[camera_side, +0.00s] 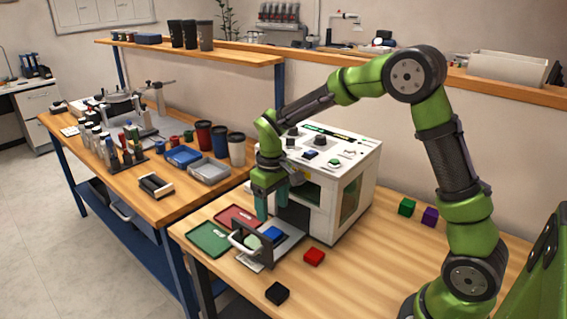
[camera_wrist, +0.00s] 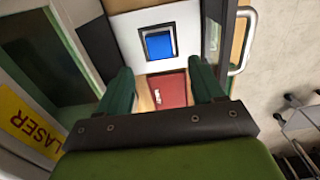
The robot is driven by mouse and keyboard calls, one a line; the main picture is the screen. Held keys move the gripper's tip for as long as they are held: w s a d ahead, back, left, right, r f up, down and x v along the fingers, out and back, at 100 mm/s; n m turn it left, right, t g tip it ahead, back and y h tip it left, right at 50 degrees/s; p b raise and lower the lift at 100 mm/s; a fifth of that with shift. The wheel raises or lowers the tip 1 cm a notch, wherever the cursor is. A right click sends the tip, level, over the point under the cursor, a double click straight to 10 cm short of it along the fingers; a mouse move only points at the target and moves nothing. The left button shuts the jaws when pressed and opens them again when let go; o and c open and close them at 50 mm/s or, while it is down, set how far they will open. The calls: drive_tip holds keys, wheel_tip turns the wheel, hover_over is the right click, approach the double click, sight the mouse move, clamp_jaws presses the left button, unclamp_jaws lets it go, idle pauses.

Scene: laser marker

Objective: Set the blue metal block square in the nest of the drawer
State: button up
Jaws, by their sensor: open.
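The blue metal block (camera_side: 273,234) is in the open drawer (camera_side: 290,243) in front of the white machine. In the wrist view the blue block (camera_wrist: 160,44) lies inside the dark-edged square nest (camera_wrist: 142,46) on the pale drawer plate. Its edges look roughly parallel to the nest, with a dark border around it; I cannot tell if it is fully down. My gripper (camera_side: 271,204) points down above the drawer. In the wrist view my gripper (camera_wrist: 161,78) has its fingers apart with nothing between them, and the block lies beyond the fingertips.
The white laser machine (camera_side: 340,180) stands close to my gripper. The drawer's handle (camera_side: 240,243) sticks out at the front. A red tray (camera_side: 238,217) and a green tray (camera_side: 208,239) lie left. Red (camera_side: 314,256), black (camera_side: 277,293), green (camera_side: 407,206) and purple (camera_side: 430,216) blocks lie on the table.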

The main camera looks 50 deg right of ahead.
drive_tip(key=s+a+r+m+t, duration=0.1)
drive_tip(key=s+r, duration=0.3)
drive_tip(key=r, duration=0.2)
drive_tip(key=s+a+r+t, duration=0.1)
drive_tip(key=s+r+t, duration=0.15)
drive_tip(key=r, duration=0.35)
drive_tip(key=s+a+r+m+t+y, duration=0.1)
drive_tip(key=s+r+m+t+y, duration=0.1)
drive_tip(key=s, duration=1.1)
drive_tip(key=shift+a+r+m+t, duration=0.15)
drive_tip(key=shift+a+m+t, duration=0.3)
drive_tip(key=shift+t, duration=0.4)
drive_tip(key=shift+d, duration=0.1)
